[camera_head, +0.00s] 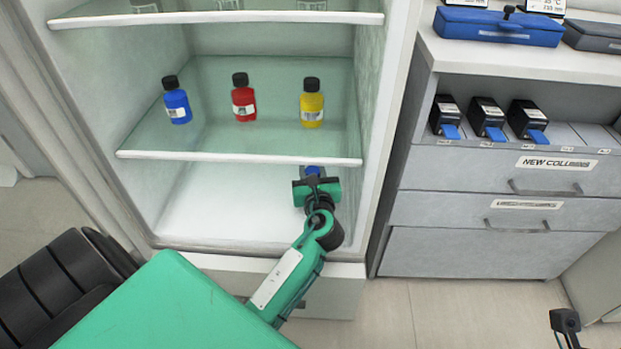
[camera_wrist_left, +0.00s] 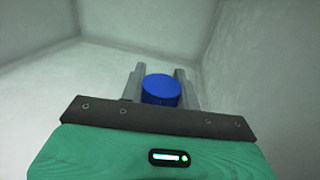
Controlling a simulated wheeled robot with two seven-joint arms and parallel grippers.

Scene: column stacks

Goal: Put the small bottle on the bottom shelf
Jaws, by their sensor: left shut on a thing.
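The small bottle shows as a blue cap (camera_wrist_left: 161,90) between the two grey fingers in the left wrist view. In the head view a bit of blue (camera_head: 313,171) shows just above my left gripper (camera_head: 314,180), at the right side of the fridge's bottom compartment. My left gripper is shut on this bottle. Its lower body is hidden, so I cannot tell if it touches the floor. The bottom shelf (camera_head: 220,205) is the white cabinet floor, otherwise bare.
A glass shelf (camera_head: 240,157) lies just above my left gripper. On it stand a blue bottle (camera_head: 177,103), a red bottle (camera_head: 243,101) and a yellow bottle (camera_head: 312,106). The cabinet's right wall is close.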

